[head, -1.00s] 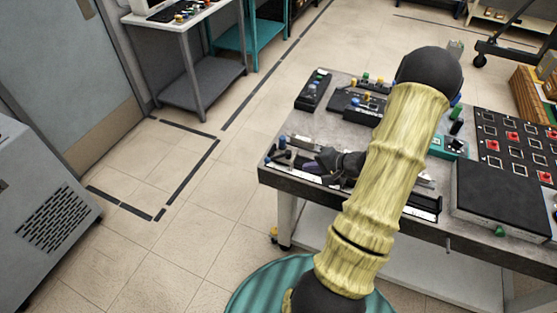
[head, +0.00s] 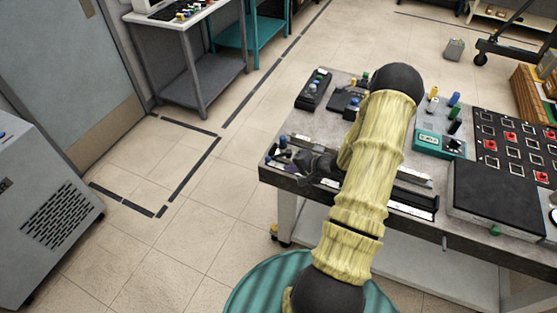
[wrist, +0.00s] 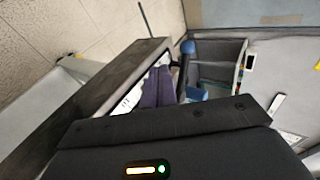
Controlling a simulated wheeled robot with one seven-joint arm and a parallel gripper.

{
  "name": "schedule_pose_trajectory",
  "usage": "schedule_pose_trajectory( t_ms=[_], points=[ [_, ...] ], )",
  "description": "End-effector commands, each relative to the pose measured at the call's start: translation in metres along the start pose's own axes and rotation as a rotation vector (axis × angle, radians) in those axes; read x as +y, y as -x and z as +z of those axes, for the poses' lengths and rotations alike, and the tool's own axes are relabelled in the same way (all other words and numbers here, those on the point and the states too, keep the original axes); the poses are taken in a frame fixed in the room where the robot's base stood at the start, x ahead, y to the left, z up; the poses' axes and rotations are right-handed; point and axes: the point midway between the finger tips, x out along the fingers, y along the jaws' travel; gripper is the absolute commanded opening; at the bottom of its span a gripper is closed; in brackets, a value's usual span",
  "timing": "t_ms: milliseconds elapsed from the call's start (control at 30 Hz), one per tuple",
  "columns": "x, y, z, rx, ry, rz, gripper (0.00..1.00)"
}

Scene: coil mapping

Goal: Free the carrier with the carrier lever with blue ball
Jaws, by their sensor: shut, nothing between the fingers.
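The lever with the blue ball (wrist: 188,46) stands beyond my fingers in the wrist view; its dark arm (wrist: 183,75) runs down from the ball. A blue ball also shows at the left end of the bench fixture in the head view (head: 283,142). A blue block-like part (wrist: 197,95) sits just right of the lever's foot. My gripper (wrist: 158,88), with purplish fingers, is shut and empty, left of the lever and apart from the ball. In the head view, my gripper (head: 306,180) is low at the fixture's left. I cannot make out the carrier; my arm hides part of the fixture.
The long rail (head: 410,205) runs right along the bench's front edge. A dark panel with red buttons (head: 515,145) and a teal box (head: 440,142) stand to the right. Small black control boxes (head: 314,90) lie at the back. Floor left of the bench is clear.

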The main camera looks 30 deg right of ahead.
Motion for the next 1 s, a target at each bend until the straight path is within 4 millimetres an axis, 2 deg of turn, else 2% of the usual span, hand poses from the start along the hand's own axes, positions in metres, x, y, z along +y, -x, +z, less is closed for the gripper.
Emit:
schedule_pose_trajectory(
  t_ms=[100,200,333,1000],
  points=[
    [-0.004,-0.017,0.001,-0.003,0.0,-0.001,0.0],
    [-0.019,-0.026,0.001,-0.002,0.001,-0.002,0.0],
    [-0.028,-0.036,0.0,0.0,-0.001,-0.001,0.0],
    [-0.031,-0.048,-0.002,0.002,0.002,0.0,0.0]
  ],
)
